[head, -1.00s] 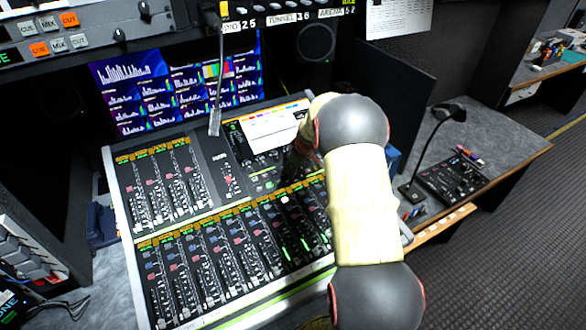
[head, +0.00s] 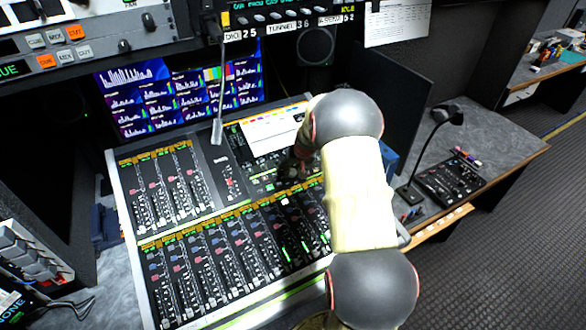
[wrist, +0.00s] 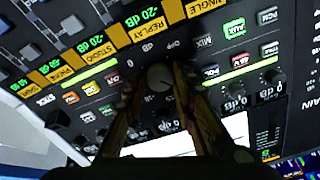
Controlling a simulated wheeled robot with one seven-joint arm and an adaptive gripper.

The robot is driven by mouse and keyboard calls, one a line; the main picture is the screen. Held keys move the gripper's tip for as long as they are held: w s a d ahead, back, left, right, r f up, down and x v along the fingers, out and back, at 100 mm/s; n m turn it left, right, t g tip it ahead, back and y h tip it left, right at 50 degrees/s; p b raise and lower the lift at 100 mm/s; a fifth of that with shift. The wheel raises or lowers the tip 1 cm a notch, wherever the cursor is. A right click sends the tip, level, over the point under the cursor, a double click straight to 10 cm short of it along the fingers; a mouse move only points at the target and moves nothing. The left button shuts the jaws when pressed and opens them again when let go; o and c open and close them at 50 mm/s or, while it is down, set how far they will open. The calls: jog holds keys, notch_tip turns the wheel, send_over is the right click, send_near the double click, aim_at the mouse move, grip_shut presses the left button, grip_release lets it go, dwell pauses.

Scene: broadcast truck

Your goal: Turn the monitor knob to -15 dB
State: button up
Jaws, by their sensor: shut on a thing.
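The monitor knob (wrist: 158,77) is a small grey round cap on the dark mixing console panel. It sits between my fingertips in the wrist view. My gripper (wrist: 160,84) is shut on it, one finger on each side. Small scale marks show around the knob, but fingers cover part of them and I cannot read its setting. In the head view my gripper (head: 291,166) is down on the console's upper right part, below the white sheet. The knob is hidden there.
The mixing console (head: 216,173) has fader banks left of and below my gripper. In the wrist view, two similar knobs (wrist: 233,86) and (wrist: 272,77) and lit buttons (wrist: 237,28) lie close by.

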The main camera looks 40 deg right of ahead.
jog(key=m+p, duration=0.3)
jog(key=m, duration=0.1)
jog(key=shift+r, duration=0.15)
jog(key=shift+m+p, duration=1.25)
jog(key=shift+m, duration=0.85)
jog(key=o, duration=1.2)
jog(key=shift+c, duration=0.2)
jog(key=v, duration=1.1)
jog(key=shift+r, duration=0.35)
jog(key=shift+s+a, duration=0.1)
jog(key=shift+a, duration=0.05)
